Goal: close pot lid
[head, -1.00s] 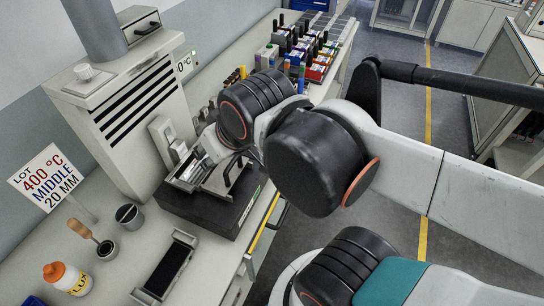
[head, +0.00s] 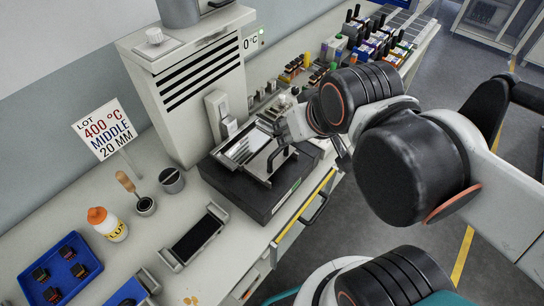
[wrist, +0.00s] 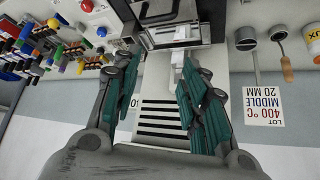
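The pot is a low black box (head: 242,196) with a metal-framed top at the foot of the white tower. A shiny framed panel (head: 243,148), which looks like the lid, and a black bar handle (head: 281,153) show on top. Whether the panel lies flat or is tilted is hard to tell. My gripper (head: 290,122) is above the pot's right rear side, partly hidden by my arm. In the wrist view its two teal-padded fingers (wrist: 160,62) are apart with nothing held. The pot's metal frame also shows beyond the fingertips (wrist: 172,36).
The white slotted tower (head: 190,90) with a lever (head: 219,112) stands behind the pot. A black-bedded holder (head: 194,238), a cup (head: 171,180), a flux bottle (head: 107,224) and a blue tray (head: 60,272) are to the left. Colored bottles (head: 385,38) crowd the back right.

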